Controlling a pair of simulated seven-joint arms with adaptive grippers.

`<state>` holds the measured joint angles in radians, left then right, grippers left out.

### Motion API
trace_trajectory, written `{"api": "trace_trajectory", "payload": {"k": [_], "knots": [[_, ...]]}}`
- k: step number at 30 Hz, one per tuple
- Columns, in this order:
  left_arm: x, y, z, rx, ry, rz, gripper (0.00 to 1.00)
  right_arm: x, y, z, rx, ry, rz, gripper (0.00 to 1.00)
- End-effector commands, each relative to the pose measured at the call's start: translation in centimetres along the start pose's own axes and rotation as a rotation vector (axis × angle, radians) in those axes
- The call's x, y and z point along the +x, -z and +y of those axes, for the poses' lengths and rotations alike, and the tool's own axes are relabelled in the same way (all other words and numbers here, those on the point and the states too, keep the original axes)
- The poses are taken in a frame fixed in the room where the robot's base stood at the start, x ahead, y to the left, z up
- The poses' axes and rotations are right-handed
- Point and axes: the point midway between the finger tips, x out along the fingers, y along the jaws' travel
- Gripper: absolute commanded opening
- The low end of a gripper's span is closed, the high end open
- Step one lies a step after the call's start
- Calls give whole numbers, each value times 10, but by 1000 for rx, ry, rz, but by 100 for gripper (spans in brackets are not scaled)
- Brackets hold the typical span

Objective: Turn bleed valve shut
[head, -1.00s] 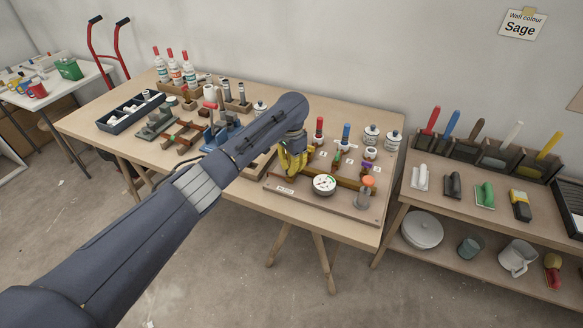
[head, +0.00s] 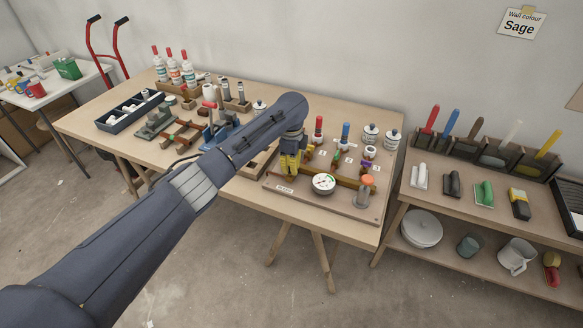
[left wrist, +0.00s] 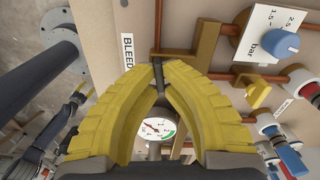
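My left gripper (head: 290,175) is over the front left of the panel board (head: 335,206), its yellow fingers pointing down. In the left wrist view, the fingertips (left wrist: 158,66) close in on both sides of a thin dark bar, which looks like the bleed valve's handle (left wrist: 157,76). The label reading BLEED (left wrist: 127,52) is beside it. The valve body is mostly hidden behind the fingers. A round white gauge (head: 323,183) stands just right of the gripper; it also shows between the fingers in the left wrist view (left wrist: 158,128).
Close by on the board are an orange-topped knob (head: 367,181), a blue dial (left wrist: 281,43), a yellow lever (left wrist: 258,94), copper pipes and red and blue handles. A shelf (head: 455,215) with painting tools stands to the right.

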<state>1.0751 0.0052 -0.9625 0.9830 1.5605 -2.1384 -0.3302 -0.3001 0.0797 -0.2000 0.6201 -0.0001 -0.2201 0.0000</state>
Motion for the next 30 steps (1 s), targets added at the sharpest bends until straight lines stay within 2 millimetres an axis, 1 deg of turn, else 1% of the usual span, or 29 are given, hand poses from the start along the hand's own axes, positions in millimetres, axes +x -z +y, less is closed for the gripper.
{"api": "trace_trajectory", "payload": {"k": [6,12,28,29,30], "knots": [[0,0,1,104,0,-1,0,0,0,0,0,0,0,44],[0,0,1,156,0,0,0,0,0,0,0,0,0,44],[0,0,1,174,0,0,0,0,0,0,0,0,0,44],[0,0,1,174,0,0,9,0,0,0,0,0,0,44],[0,0,1,174,0,0,14,0,0,0,0,0,0,44]]}}
